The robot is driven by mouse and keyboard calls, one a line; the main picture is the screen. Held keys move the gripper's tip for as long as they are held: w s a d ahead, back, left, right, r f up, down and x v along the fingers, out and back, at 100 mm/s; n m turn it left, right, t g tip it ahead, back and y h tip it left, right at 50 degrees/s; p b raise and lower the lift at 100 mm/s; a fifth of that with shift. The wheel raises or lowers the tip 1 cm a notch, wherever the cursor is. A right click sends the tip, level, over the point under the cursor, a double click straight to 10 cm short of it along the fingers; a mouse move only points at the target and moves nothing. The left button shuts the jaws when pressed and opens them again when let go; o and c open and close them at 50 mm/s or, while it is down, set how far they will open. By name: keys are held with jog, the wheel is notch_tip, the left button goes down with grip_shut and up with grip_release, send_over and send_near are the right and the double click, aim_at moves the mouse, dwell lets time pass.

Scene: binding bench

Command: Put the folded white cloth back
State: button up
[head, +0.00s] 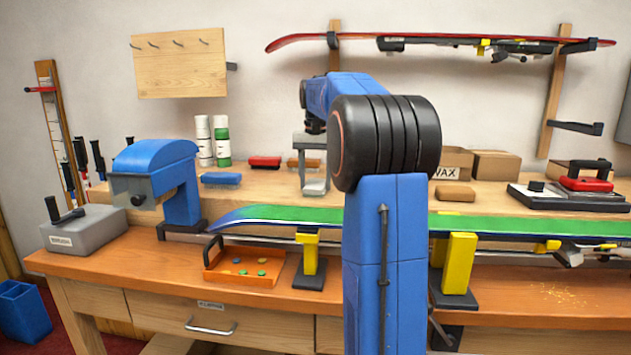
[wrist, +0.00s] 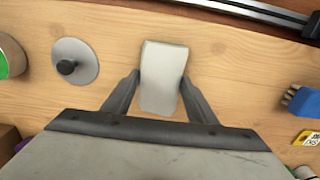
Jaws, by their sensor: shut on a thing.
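The folded white cloth (wrist: 163,78) shows in the wrist view as a pale, upright rectangle between the two fingers of my gripper (wrist: 161,80). My gripper is shut on it, with a finger against each long side. Wooden bench surface shows around the cloth; I cannot tell whether the cloth touches it. In the head view my gripper (head: 314,182) is over the raised back shelf, behind the green ski (head: 480,226). My blue arm hides part of the shelf and ski there.
In the wrist view a grey disc with a dark knob (wrist: 74,62) lies left of the cloth, and a blue brush (wrist: 304,102) lies right. In the head view an orange tray (head: 240,277) sits in front. Cardboard boxes (head: 495,164) and a red-handled iron (head: 587,178) stand right.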

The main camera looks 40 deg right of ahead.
aim_at(316, 183)
jog(key=shift+f, duration=0.15)
jog(key=o, duration=1)
notch_tip(316, 183, up, 12)
jog(key=shift+r, duration=0.15)
dwell(0.4)
